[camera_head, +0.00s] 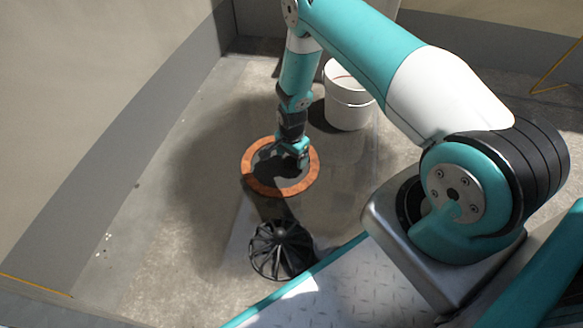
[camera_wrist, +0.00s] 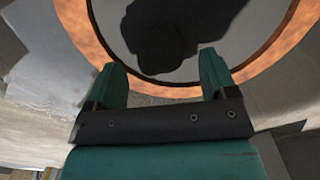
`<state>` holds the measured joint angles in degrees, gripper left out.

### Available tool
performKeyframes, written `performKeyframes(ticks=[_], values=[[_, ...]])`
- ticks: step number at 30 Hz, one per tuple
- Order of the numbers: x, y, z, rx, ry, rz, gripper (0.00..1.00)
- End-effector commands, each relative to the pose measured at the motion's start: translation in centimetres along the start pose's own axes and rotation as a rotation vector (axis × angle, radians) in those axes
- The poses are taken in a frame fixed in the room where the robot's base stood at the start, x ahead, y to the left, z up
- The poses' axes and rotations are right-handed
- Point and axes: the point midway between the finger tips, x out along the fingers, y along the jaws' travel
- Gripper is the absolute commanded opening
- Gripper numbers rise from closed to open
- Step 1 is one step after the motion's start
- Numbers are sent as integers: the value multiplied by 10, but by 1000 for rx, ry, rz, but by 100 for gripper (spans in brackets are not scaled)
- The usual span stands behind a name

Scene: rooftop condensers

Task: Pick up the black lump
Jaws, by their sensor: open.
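The black lump (camera_wrist: 158,42) shows in the wrist view as a dark shape inside a round grey dish with a copper-orange rim (camera_wrist: 82,38). It lies just beyond my open fingertips (camera_wrist: 161,72), roughly between their lines, and nothing is between the fingers. A dark shadow merges with its right side, so its exact outline is hard to tell. In the head view my gripper (camera_head: 297,152) hangs low over the orange-rimmed dish (camera_head: 250,178). The lump is hard to separate from gripper and shadow there.
A black ribbed, dome-like piece (camera_head: 282,250) lies on the floor nearer my base. A white bucket (camera_head: 347,103) stands behind the dish to the right. A wall (camera_head: 100,90) runs along the left. The floor between wall and dish is clear.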

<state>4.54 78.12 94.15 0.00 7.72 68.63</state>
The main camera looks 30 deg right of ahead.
Motion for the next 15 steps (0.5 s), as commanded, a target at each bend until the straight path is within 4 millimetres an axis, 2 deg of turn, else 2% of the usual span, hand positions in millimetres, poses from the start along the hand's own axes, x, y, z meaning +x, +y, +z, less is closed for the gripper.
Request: performKeyframes(ticks=[1, 5, 13, 14, 15], values=[[15, 0, -1, 0, 0, 0, 79], [31, 0, -1, 0, 0, 0, 79], [31, 0, -1, 0, 0, 0, 79], [31, 0, -1, 0, 0, 0, 74], [31, 0, -1, 0, 0, 0, 65]])
